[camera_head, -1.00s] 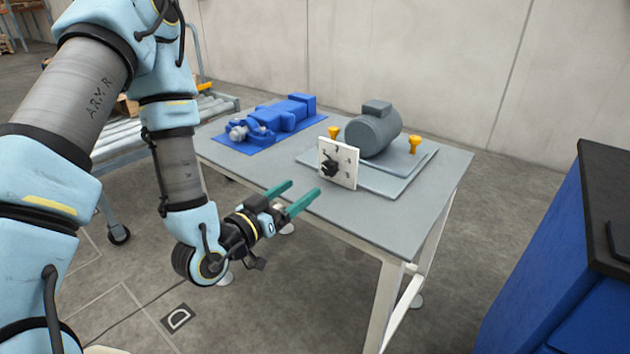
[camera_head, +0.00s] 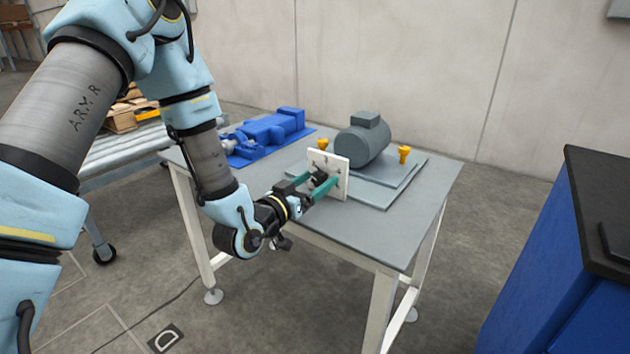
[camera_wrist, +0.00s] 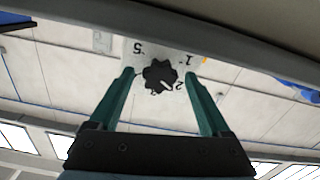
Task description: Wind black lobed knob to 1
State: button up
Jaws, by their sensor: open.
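The black lobed knob (camera_wrist: 160,76) sits on a white dial plate (camera_wrist: 135,54) that stands upright on the table. In the wrist view the plate shows marks that read 5, 1 and 2, upside down or tilted. A pale pointer line on the knob points to the lower right, near the 2. My gripper (camera_head: 325,187) is open, with its green fingers on either side of the knob; whether they touch it I cannot tell. In the head view the knob (camera_head: 319,178) is partly hidden by the fingers.
A grey motor (camera_head: 362,142) on a grey base stands behind the plate, with yellow knobs (camera_head: 404,154) beside it. A blue machine (camera_head: 268,134) lies at the table's back left. The grey table (camera_head: 400,235) is clear at the front right. A blue cabinet (camera_head: 560,270) stands at right.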

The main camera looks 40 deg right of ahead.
grip_shut()
dwell(0.7)
